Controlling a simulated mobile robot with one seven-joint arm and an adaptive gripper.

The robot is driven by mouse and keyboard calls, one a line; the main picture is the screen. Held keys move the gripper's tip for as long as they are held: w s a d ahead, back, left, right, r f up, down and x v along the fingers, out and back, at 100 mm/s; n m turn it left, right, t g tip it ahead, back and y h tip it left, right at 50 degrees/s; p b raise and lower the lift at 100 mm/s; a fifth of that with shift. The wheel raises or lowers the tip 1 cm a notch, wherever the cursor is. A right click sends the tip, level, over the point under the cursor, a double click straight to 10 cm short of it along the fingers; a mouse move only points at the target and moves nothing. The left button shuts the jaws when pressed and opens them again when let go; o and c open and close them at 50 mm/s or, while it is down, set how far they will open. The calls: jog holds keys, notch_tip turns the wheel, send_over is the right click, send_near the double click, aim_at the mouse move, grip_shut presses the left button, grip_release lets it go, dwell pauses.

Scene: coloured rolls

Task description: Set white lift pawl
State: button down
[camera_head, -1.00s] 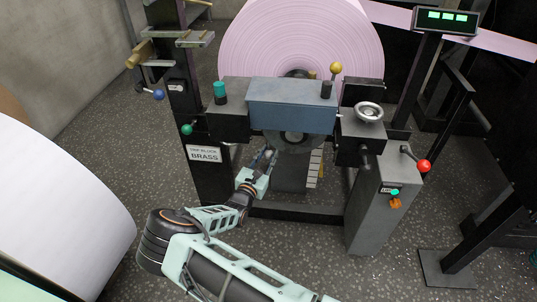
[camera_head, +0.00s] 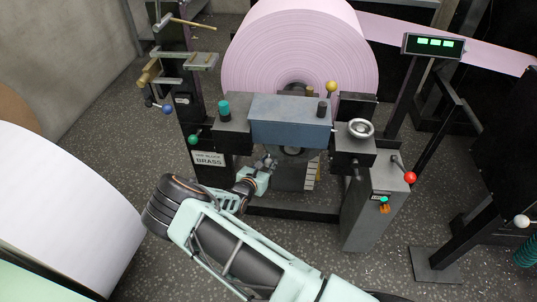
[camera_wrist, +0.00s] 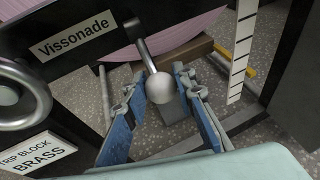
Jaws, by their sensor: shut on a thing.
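In the wrist view a lever with a pale, whitish ball knob (camera_wrist: 161,88) hangs below a dark beam, its metal stem rising from the ball. My gripper (camera_wrist: 157,80) has its two blue-padded fingers on either side of this ball and is shut on it. In the head view my gripper (camera_head: 270,163) reaches under the blue-grey block (camera_head: 289,122) at the front of the roll stand. The knob is too small and hidden to make out there.
A pink roll (camera_head: 300,50) sits behind the block. A white roll (camera_head: 60,205) lies at left. Blue (camera_head: 168,109), green (camera_head: 194,139), yellow (camera_head: 331,86) and red (camera_head: 410,178) knobs surround the stand. Another white ball (camera_head: 521,221) shows at far right. A handwheel (camera_head: 360,128) sits right of the block.

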jog(key=shift+s+r+g+p, duration=0.35)
jog(key=shift+r+g+p, duration=0.2)
jog(key=shift+g+p, duration=0.6)
jog(key=shift+s+y+p, duration=0.1)
jog(key=shift+y+p, duration=0.2)
jog(key=shift+p, duration=0.05)
jog(key=c, duration=1.6)
grip_release()
jog(key=shift+s+a+r, duration=0.2)
jog(key=shift+s+r, duration=0.05)
jog(key=shift+s, duration=0.15)
jog(key=s+a, duration=0.4)
jog(key=s, duration=0.7)
jog(key=shift+s, duration=0.25)
